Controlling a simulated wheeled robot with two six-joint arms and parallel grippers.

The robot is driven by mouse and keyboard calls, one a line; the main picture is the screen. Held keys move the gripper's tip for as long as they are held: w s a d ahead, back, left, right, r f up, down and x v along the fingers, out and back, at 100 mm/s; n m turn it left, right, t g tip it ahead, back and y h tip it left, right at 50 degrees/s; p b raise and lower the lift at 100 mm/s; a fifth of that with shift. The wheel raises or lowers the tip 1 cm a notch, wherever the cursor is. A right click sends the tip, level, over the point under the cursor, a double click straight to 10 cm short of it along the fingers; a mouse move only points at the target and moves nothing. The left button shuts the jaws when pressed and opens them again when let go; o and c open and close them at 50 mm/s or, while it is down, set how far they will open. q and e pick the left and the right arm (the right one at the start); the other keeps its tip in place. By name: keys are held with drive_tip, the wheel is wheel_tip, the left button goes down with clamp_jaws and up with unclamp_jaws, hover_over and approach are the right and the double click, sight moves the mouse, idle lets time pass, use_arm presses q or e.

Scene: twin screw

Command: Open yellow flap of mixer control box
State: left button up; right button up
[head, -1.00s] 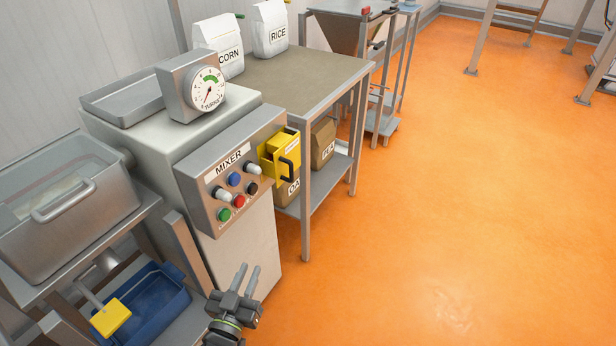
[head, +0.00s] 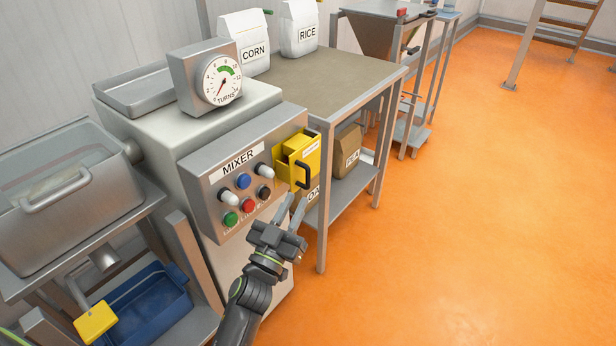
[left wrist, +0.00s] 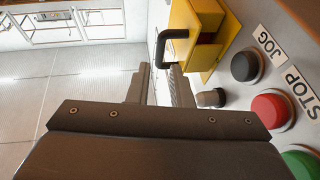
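The grey mixer control box (head: 240,170) has a yellow flap (head: 311,160) with a black handle (head: 303,175) at its right end. The flap and handle also show at the top of the left wrist view, the flap (left wrist: 190,18) beside the handle (left wrist: 172,38). My left gripper (head: 295,201) is just below the handle in the head view. In the left wrist view its fingers (left wrist: 158,80) are apart with nothing between them, and the right fingertip is close to the handle's lower end. I cannot tell whether it touches. My right gripper is out of view.
Buttons and knobs (head: 248,205) cover the box front, left of my gripper. A metal table (head: 330,75) with CORN and RICE bags stands behind. A blue bin (head: 150,305) is at lower left. The orange floor (head: 470,220) to the right is clear.

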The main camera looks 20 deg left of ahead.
sight(307, 181)
use_arm(q)
drive_tip(key=x, duration=0.7)
drive_tip(key=shift+w, duration=0.3)
clamp_jaws()
